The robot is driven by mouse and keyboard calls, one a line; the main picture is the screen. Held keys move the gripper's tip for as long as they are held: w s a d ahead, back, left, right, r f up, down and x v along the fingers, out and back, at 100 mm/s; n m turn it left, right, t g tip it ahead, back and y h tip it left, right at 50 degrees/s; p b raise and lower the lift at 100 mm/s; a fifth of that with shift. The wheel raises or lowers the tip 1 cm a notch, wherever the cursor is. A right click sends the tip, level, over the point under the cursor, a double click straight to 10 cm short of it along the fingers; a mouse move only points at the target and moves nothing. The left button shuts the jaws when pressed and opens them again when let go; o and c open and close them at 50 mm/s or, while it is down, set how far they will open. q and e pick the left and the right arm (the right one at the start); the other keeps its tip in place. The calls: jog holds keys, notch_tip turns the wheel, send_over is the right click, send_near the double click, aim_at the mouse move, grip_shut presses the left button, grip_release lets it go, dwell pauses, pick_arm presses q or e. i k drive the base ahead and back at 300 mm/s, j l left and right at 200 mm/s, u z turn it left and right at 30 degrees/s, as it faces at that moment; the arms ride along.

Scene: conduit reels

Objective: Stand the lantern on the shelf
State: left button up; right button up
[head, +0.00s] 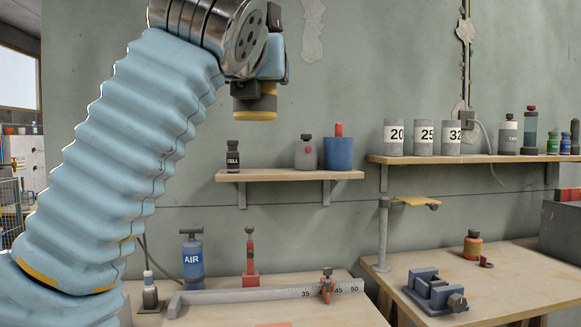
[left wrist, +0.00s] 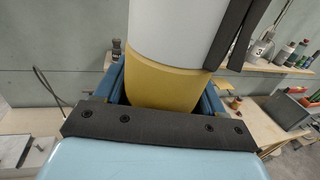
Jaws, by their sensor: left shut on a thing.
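My left gripper (head: 270,70) is high in front of the wall, mostly covered by my arm. It is shut on a yellow and grey cylinder, which I take as the lantern (head: 254,103). In the left wrist view the lantern (left wrist: 165,75) fills the space between the blue fingers, with black straps beside its grey part. In the head view it hangs above the left wall shelf (head: 270,175), apart from it. A second wall shelf (head: 400,160) is at the right. My right gripper is not in view.
The left shelf holds a dark CELL jar (head: 233,157), a grey bottle (head: 306,153) and a blue pot (head: 339,154), with bare board between jar and bottle. The right shelf holds grey numbered cans (head: 424,138) and bottles. Below are benches with a blue AIR bottle (head: 193,257) and a vise (head: 435,290).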

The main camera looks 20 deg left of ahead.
aim_at(267, 171)
jog(key=i+j, duration=0.25)
jog(key=i, duration=0.2)
jog(key=i+j, duration=0.25)
jog(key=i, duration=0.25)
